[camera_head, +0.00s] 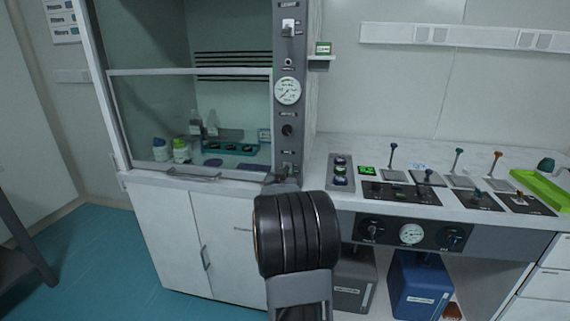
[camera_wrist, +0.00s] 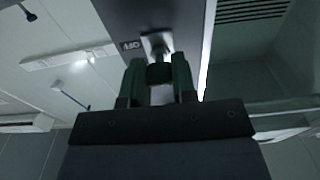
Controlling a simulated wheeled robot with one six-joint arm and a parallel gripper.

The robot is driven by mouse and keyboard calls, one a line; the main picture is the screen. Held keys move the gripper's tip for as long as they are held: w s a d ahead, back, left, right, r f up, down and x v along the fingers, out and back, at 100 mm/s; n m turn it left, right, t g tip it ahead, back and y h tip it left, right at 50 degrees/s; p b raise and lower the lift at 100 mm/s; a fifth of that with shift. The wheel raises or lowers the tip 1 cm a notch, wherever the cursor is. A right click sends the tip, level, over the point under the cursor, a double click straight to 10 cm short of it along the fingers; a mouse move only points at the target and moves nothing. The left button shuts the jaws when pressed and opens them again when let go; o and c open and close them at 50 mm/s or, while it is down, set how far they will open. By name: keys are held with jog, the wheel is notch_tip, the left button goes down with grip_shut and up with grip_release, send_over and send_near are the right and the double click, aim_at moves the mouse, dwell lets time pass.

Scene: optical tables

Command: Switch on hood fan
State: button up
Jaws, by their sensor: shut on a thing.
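The fume hood (camera_head: 190,100) stands at the left with its glass sash lowered partway. A grey control post (camera_head: 289,112) runs down its right edge. My gripper (camera_head: 287,174) is at the lower end of this post, mostly hidden behind my arm. In the wrist view my gripper (camera_wrist: 158,78) is shut on a small dark switch lever between its two fingers. A pale metal switch plate (camera_wrist: 156,43) shows just beyond the fingertips, beside a label that seems to read OFF upside down. The lever's exact position is hidden by the fingers.
Above on the post are a white switch (camera_head: 289,27), a round gauge (camera_head: 288,90) and a black knob (camera_head: 287,130). Bottles and a green rack (camera_head: 230,148) stand inside the hood. The right bench (camera_head: 345,207) carries several levers and a green tray (camera_head: 541,188).

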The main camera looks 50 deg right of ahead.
notch_tip(320, 180, up, 3)
jog(key=g+y+p, duration=0.1)
jog(key=y+p, duration=0.1)
jog(key=p, duration=0.5)
jog(key=g+y+p, duration=0.1)
jog(key=y+p, duration=0.1)
jog(key=p, duration=0.5)
jog(key=shift+d+f+g, duration=0.1)
jog(key=shift+f+g, duration=0.05)
jog(key=shift+g, duration=0.15)
jog(key=g+y+p, duration=0.1)
jog(key=p, duration=0.6)
jog(key=shift+w+d+y, duration=0.1)
jog(key=shift+y, duration=0.3)
jog(key=shift+p, duration=0.8)
jog(key=y+p, duration=0.1)
jog(key=p, duration=0.2)
jog(key=shift+f+g, duration=0.3)
jog(key=o, duration=0.9)
jog(key=shift+w+d, duration=0.1)
jog(key=shift+r, duration=0.1)
